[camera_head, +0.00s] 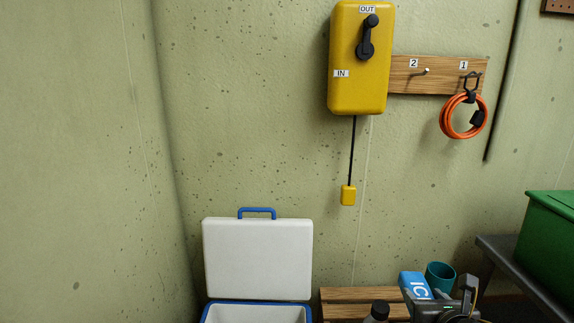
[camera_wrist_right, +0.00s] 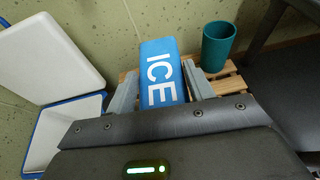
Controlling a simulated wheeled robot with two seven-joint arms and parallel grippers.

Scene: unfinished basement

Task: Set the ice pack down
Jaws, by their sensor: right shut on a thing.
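The blue ice pack (camera_head: 413,284) with white "ICE" lettering is at the lower right in the head view. It also fills the middle of the right wrist view (camera_wrist_right: 163,75). My right gripper (camera_head: 432,299) is shut on it, with one grey finger on each side. The pack is above or at the slatted wooden surface (camera_head: 345,296); I cannot tell whether it touches. The gripper body hides the near end of the pack. My left gripper is not in view.
A teal cup (camera_wrist_right: 218,46) stands on the slats close right of the pack. An open white cooler (camera_head: 257,315) with blue trim is to the left. A dark-capped bottle (camera_head: 377,311) is near the slats' front. A green box (camera_head: 553,235) sits on a dark bench (camera_head: 497,252) at right.

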